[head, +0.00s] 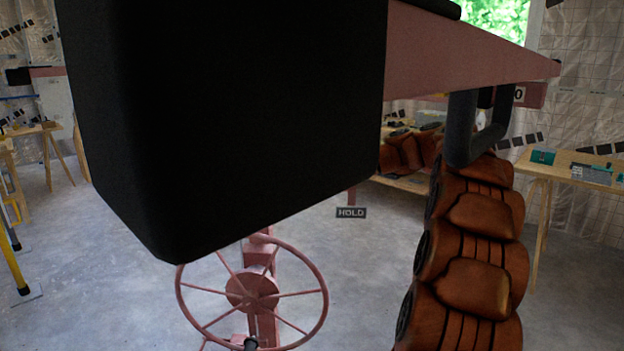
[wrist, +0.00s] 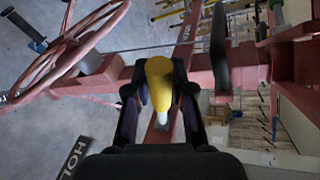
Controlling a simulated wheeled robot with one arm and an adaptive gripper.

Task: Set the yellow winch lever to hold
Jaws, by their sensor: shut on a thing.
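The yellow winch lever (wrist: 160,82) shows in the wrist view as a rounded yellow grip with a pale tip pointing toward the camera. My gripper (wrist: 158,112) is around it, its two dark fingers (wrist: 128,105) closed in on both sides of the grip. A HOLD label (wrist: 73,157) is at the lower left of the wrist view, apart from the lever. The label also shows in the head view (head: 351,212), near the middle. The lever and my gripper cannot be made out in the head view, where a large dark shape covers the upper left.
The red winch handwheel (head: 252,293) stands low in the head view, and its rim shows at upper left in the wrist view (wrist: 65,58). A red beam (head: 470,45) crosses the upper right.

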